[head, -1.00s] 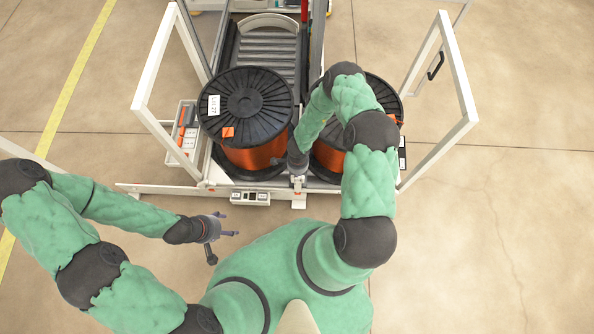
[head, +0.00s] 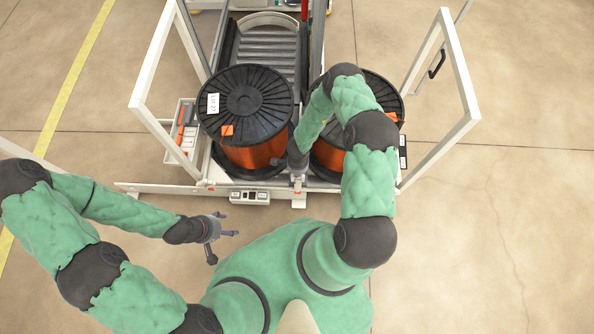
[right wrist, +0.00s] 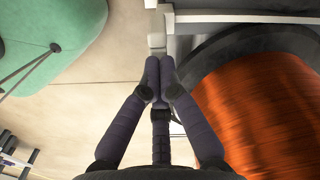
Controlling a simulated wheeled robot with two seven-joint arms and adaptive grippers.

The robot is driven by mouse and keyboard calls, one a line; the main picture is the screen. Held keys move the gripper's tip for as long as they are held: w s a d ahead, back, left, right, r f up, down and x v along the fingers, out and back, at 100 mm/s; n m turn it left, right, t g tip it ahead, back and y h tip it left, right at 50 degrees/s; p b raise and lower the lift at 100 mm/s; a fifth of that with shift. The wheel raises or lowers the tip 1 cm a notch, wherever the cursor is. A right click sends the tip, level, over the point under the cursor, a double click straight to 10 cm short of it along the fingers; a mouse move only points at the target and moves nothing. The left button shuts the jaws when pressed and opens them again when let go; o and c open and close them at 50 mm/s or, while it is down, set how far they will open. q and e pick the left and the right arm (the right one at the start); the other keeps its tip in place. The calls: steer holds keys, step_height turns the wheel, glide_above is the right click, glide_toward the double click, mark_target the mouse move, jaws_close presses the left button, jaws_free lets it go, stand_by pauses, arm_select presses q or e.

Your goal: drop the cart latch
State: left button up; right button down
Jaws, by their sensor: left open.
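The cart (head: 160,189) stands in front of me with a low white front rail. A small pale block, likely the latch (head: 298,184), sits at the middle of that rail; it also shows in the right wrist view (right wrist: 157,42). My right gripper (head: 297,176) points down at the block between two spools. In the right wrist view its fingertips (right wrist: 160,62) are together, right at the block; whether they touch it I cannot tell. My left gripper (head: 232,228) is open and empty, in front of the cart and left of my body.
A left spool (head: 250,158) of copper wire with a black flange is close to my right gripper. A right spool (head: 328,157) is partly behind my right arm. White gate frames (head: 466,85) stand at both sides. A small switch box (head: 250,198) is on the front rail. Floor at right is clear.

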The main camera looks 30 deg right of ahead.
steer(key=shift+f+b, duration=1.2)
steer(key=shift+f, duration=0.45)
step_height(320, 180, up, 8)
steer(key=p, duration=0.6)
steer(key=shift+r+p, duration=0.1)
steer(key=shift+p, duration=0.3)
arm_select(q)
step_height(320, 180, up, 4)
steer(key=shift+r, duration=0.1)
arm_select(e)
steer(key=s+a+r+n+y, duration=0.4)
steer(key=s+a+r+n, duration=0.7)
steer(key=a+r+n, duration=0.3)
step_height(320, 180, up, 2)
steer(key=shift+a+r+n, duration=0.2)
steer(key=shift+a+n, duration=0.1)
steer(key=shift+n, duration=0.6)
arm_select(q)
steer(key=shift+c, duration=0.3)
